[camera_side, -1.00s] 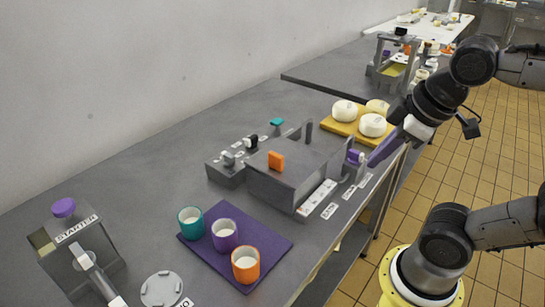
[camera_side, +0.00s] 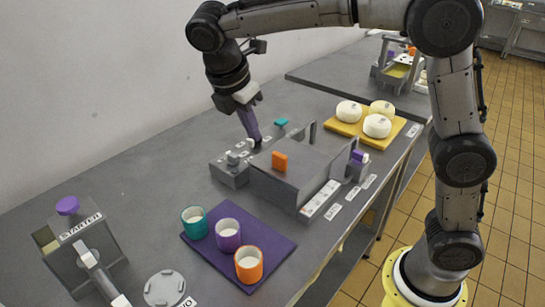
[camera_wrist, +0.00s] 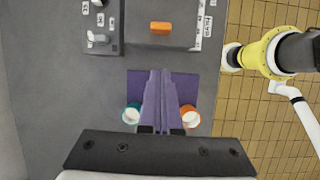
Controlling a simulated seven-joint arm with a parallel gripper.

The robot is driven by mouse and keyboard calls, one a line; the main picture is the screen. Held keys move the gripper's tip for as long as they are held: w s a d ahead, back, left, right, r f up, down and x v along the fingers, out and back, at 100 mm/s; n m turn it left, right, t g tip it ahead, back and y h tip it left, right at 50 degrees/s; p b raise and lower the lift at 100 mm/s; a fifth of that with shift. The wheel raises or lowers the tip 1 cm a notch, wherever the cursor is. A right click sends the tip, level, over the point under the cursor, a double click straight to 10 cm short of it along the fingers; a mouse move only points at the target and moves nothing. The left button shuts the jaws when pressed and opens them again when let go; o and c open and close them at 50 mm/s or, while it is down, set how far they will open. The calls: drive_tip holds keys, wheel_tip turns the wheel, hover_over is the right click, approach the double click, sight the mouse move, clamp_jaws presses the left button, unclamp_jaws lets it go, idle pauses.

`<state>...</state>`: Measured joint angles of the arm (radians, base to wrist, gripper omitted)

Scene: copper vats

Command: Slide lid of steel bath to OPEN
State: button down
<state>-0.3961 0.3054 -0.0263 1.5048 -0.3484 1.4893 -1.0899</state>
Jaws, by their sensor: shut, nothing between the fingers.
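The steel bath (camera_side: 290,185) is a grey box in the middle of the bench, with a flat grey lid carrying an orange handle (camera_side: 280,162). The handle also shows near the top of the wrist view (camera_wrist: 161,28). A white scale strip with small marks (camera_side: 320,198) lies along the bath's front side; its words are too small to read. My gripper (camera_side: 256,139) is shut and empty, its purple fingers pointing down behind the bath, over or beside the switch box. I cannot tell whether the tips touch it. The fingers (camera_wrist: 161,74) show together in the wrist view.
The grey switch box (camera_side: 230,172) with small levers adjoins the bath's back left. A purple mat (camera_side: 262,240) with teal, purple and orange cups lies in front. White cheeses on a yellow board (camera_side: 350,128) stand at the back right. A starter stand (camera_side: 85,250) is at left.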

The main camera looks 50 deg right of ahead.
drive_tip(key=d+x, duration=0.2)
drive_tip(key=x, duration=1)
drive_tip(key=shift+r, duration=0.2)
drive_tip(key=shift+s+d, duration=0.1)
hover_over(309, 147)
drive_tip(key=shift+d, duration=0.1)
idle(0.4)
